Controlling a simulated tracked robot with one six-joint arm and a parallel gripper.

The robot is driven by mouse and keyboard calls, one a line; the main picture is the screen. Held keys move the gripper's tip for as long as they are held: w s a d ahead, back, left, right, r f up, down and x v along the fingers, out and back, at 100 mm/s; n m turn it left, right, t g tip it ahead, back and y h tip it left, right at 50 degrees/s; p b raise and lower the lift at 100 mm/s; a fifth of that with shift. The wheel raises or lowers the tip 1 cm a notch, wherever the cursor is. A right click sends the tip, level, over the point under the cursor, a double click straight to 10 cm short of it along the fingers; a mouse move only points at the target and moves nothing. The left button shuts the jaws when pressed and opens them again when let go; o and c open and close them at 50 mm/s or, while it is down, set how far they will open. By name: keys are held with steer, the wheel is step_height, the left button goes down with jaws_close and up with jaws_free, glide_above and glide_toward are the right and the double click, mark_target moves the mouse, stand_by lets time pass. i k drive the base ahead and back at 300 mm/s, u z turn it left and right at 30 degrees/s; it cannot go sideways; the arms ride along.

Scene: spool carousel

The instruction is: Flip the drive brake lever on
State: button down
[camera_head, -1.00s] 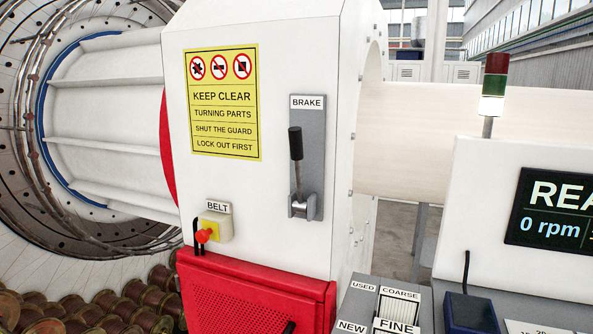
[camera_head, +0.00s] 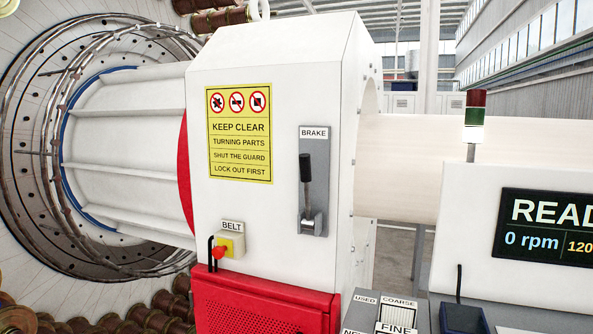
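The brake lever (camera_head: 306,178) has a black grip on a metal stem and points upward from its pivot. It is mounted on a grey plate (camera_head: 320,157) under a "BRAKE" label (camera_head: 314,132), on the white machine housing (camera_head: 285,86). Nothing touches the lever. My gripper is not in this view.
A yellow warning sign (camera_head: 240,133) is left of the lever. Below it is a red belt knob (camera_head: 219,252) on a yellow box. A red perforated guard (camera_head: 255,303) is lower. A display (camera_head: 548,229) reads 0 rpm, right, beneath a stack light (camera_head: 475,112).

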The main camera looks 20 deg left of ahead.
mark_target(308, 222)
steer(key=u, duration=0.45)
steer(key=k, duration=1.05)
steer(key=u, duration=0.65)
steer(key=i, duration=1.55)
steer(key=z, duration=0.4)
steer(key=i, duration=0.6)
steer(key=z, duration=0.35)
